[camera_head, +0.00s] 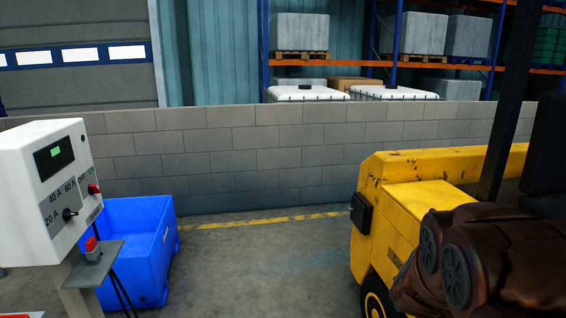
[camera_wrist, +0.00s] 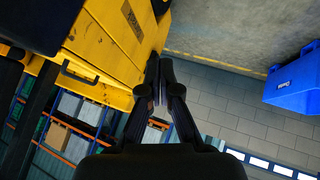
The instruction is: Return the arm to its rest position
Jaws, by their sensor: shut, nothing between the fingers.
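My gripper (camera_wrist: 160,82) shows in the wrist view, with its two dark fingers together and nothing visible between them. It is clear of other objects, with the block wall and a yellow vehicle behind it in that view. The wrist view is rotated, with the floor at the top. In the head view the gripper does not show. Brown and dark rounded parts (camera_head: 465,262) fill the lower right of the head view; I cannot tell whether they are part of my arm.
A yellow forklift-like vehicle (camera_head: 412,220) stands at the right. A blue bin (camera_head: 138,250) is at the left beside a white control box (camera_head: 42,190) with knobs. A grey block wall (camera_head: 240,160) runs behind. The floor (camera_head: 265,270) between bin and vehicle is clear.

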